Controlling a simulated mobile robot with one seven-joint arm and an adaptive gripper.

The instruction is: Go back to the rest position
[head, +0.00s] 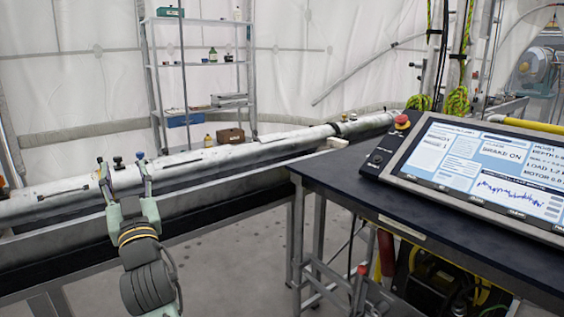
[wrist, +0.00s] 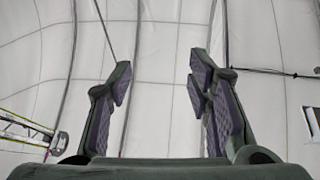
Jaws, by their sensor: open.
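My gripper (head: 123,168) is open in the head view, with nothing between its fingers. It points upward and away, in front of the long pale tube on the left. In the wrist view my gripper (wrist: 160,85) shows two spread fingers with purple-grey pads. Only the white tent wall (wrist: 160,120) lies behind them there.
The long pale tube (head: 225,153) lies on a metal trough across the left. A dark table (head: 400,205) with a monitor (head: 490,170) and a red stop button (head: 402,121) stands at right. A shelf rack (head: 200,65) is behind. Grey floor (head: 240,255) is clear between tube and table.

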